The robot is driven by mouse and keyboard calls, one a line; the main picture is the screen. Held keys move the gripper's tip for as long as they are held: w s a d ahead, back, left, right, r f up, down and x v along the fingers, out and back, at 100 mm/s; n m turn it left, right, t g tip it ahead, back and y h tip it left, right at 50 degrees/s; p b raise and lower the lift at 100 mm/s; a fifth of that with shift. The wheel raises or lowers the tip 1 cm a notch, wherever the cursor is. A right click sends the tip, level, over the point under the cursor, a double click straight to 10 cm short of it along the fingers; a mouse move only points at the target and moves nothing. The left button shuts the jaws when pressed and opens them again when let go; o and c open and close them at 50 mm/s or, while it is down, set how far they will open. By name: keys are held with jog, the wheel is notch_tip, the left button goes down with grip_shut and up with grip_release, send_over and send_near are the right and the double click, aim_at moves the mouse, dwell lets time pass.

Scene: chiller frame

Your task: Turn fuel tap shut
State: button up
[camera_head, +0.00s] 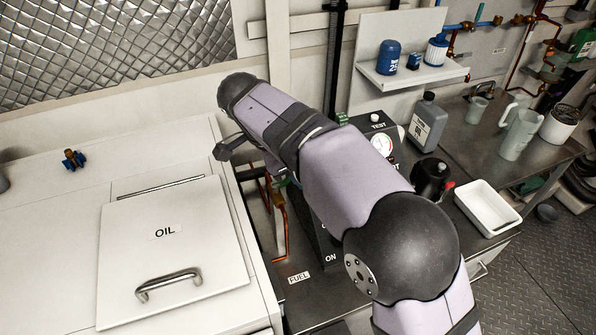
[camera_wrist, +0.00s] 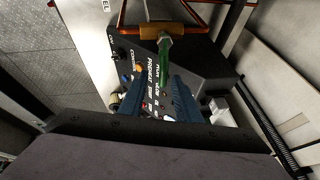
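The fuel tap shows in the wrist view as a brass body (camera_wrist: 160,30) on copper pipe, with a green lever (camera_wrist: 164,62) pointing down the picture toward my gripper. My gripper (camera_wrist: 155,82) is open, its two dark blue fingers apart with nothing clearly held. The lever's end appears at the gap between the fingertips, nearer the right one; I cannot tell whether they touch. My arm hides most of the tap there.
A black control panel (camera_wrist: 205,70) with switches and knobs stands close behind the tap. A white cabinet with an OIL lid (camera_head: 165,255) is at left. A grey bottle (camera_head: 427,122), black jug (camera_head: 432,178) and white tray (camera_head: 488,208) stand on the bench at right.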

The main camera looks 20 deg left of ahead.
jog(key=v, duration=0.6)
jog(key=shift+s+r+b, duration=0.2)
jog(key=shift+r+b, duration=0.1)
jog(key=shift+b, duration=0.1)
jog(key=w+d+f+n+g, duration=0.25)
jog(key=d+f, duration=0.25)
jog(key=d, duration=0.6)
jog(key=w+d+f+n+g, duration=0.1)
jog(key=d+f+n, duration=0.3)
jog(key=d, duration=0.6)
jog(key=s+d+f+n+g+y, duration=0.1)
jog(key=s+d+f+n, duration=0.3)
jog(key=s+d+f, duration=0.8)
jog(key=s+d+y, duration=0.1)
jog(key=s+d, duration=0.2)
jog(key=d, duration=0.1)
jog(key=shift+d+f, duration=0.2)
jog(key=shift+d, duration=0.15)
jog(key=shift+s, duration=0.15)
